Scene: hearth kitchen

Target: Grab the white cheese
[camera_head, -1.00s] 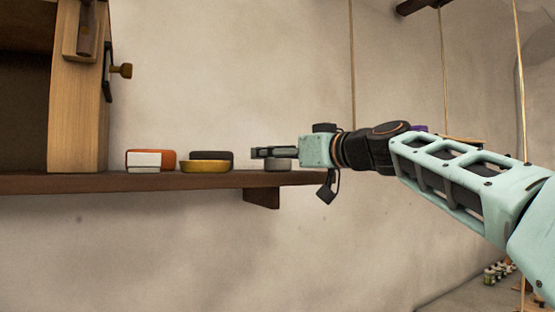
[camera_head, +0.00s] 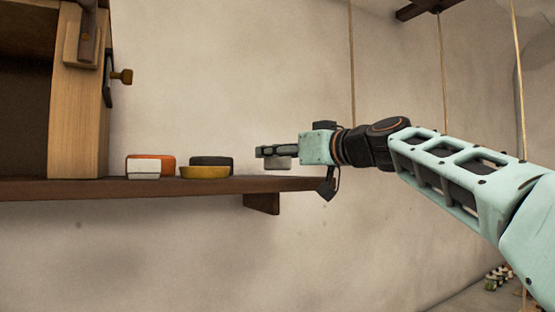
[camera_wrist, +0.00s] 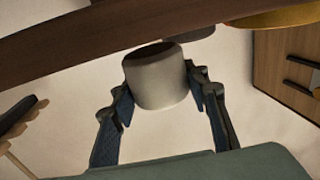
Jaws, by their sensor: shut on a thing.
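The white cheese (camera_wrist: 155,80) is a pale, rounded piece with a dark top face in the wrist view. It sits between the two fingers of my gripper (camera_head: 264,151), which is shut on it. In the head view the white cheese (camera_head: 278,164) looks greyish and hangs just below the fingers, slightly above the wooden shelf (camera_head: 225,187). The fingers partly cover it there.
Left along the shelf stand a yellow round piece (camera_head: 205,173) with a dark piece (camera_head: 212,160) behind it, then a white-fronted block (camera_head: 143,169) with an orange one (camera_head: 164,160). A wooden cabinet (camera_head: 80,110) stands far left. Ropes hang at right.

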